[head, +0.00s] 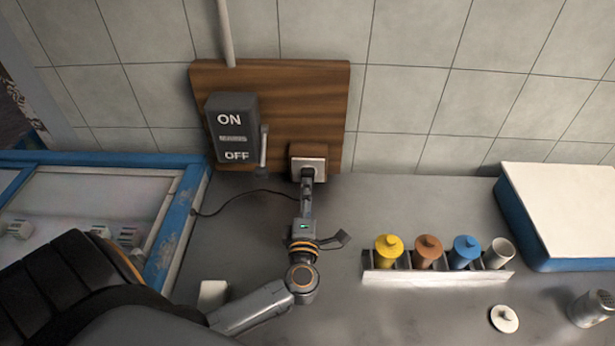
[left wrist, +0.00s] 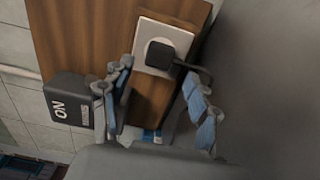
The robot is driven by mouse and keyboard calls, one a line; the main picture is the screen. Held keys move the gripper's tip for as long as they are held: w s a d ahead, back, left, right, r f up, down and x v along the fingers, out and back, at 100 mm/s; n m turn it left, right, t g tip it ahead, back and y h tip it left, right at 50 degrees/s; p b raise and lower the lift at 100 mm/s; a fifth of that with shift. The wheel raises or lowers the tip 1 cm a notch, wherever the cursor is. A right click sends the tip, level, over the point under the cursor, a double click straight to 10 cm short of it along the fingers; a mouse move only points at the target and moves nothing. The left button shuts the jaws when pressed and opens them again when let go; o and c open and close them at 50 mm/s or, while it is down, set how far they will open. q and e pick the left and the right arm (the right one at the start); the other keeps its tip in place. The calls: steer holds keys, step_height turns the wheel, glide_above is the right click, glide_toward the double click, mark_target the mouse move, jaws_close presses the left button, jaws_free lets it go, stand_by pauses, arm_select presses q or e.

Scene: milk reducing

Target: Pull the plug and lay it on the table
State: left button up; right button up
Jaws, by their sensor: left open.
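The black plug (left wrist: 160,53) sits in the white socket plate (left wrist: 178,36) on the wooden board, as the left wrist view shows. In the head view the socket plate (head: 322,164) shows on the board, and the plug is mostly hidden by my gripper. My left gripper (head: 307,186) points at the socket from the front. In the left wrist view the left gripper (left wrist: 158,78) is open, its fingers on either side just short of the plug. A black cord (head: 245,198) runs left from near the gripper. My right gripper is not in view.
An ON/OFF switch box (head: 232,125) with a lever hangs left of the socket. Right stands a rack (head: 440,277) with yellow, brown and blue lidded containers and an open white one. A blue-framed case (head: 180,215) is left.

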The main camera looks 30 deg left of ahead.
mark_target(308, 175)
arm_select(q)
steer(key=x, duration=0.3)
steer(key=shift+w+a, duration=0.6)
steer(key=shift+w, duration=0.25)
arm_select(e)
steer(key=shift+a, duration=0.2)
arm_select(q)
steer(key=shift+f+p, duration=0.1)
steer(key=shift+p, duration=0.45)
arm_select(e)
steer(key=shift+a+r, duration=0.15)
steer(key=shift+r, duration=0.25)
arm_select(q)
steer(key=c, duration=0.6)
jaws_close()
